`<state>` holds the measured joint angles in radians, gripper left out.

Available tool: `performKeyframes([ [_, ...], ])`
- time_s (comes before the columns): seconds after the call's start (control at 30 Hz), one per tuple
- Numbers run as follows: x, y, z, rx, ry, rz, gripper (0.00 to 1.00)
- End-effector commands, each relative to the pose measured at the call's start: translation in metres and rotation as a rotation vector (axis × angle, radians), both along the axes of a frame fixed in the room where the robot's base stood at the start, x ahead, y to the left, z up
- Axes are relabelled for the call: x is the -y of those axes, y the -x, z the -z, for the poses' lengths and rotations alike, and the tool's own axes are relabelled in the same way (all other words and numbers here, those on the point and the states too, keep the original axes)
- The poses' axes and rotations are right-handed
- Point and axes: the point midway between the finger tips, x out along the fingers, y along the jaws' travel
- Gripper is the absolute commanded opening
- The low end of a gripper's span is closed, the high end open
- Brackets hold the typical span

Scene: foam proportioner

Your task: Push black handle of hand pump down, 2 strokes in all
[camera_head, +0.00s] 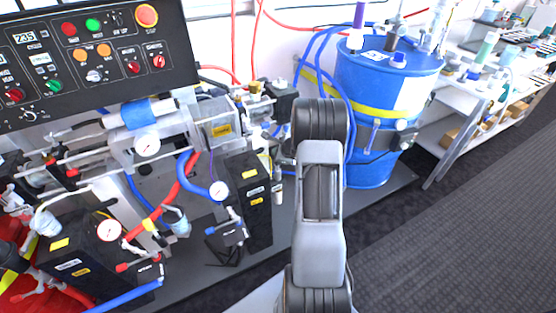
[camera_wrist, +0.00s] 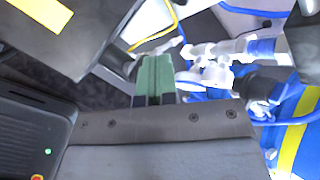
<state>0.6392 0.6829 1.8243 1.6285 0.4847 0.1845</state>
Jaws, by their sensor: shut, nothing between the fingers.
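My gripper (camera_wrist: 154,78) shows in the wrist view as green fingertips held together, with nothing between them. In the head view my own arm hides it. To the right of the fingertips in the wrist view are white pipe fittings (camera_wrist: 218,62) with a black cylindrical part (camera_wrist: 258,84). I cannot tell whether this black part is the hand pump's handle. The fingertips appear apart from it. The blue drum (camera_wrist: 290,130) with a yellow strap is beyond, at the right edge. In the head view no hand pump handle is clearly identifiable; my arm covers the middle.
The blue drum (camera_head: 365,85) stands behind my arm, with hoses around it. A control panel (camera_head: 90,60), gauges, hoses and black boxes (camera_head: 247,203) crowd the left. A workbench (camera_head: 460,115) with bottles is at the right. The carpet (camera_head: 470,220) is clear at lower right.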

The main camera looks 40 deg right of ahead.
Motion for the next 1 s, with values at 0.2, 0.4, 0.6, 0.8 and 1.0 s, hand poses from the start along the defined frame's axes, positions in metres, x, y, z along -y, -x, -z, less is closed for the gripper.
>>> performKeyframes([
  [0.2,0.0000,0.0000,0.0000,0.000,0.000,0.000,0.00],
  [0.4,0.0000,0.0000,0.0000,0.000,0.000,0.000,0.00],
  [0.6,0.0000,0.0000,0.0000,0.000,0.000,0.000,0.00],
  [0.8,0.0000,0.0000,0.0026,0.000,0.000,0.000,0.00],
  [1.0,0.0001,0.0000,0.0080,0.001,0.000,0.001,0.00],
])
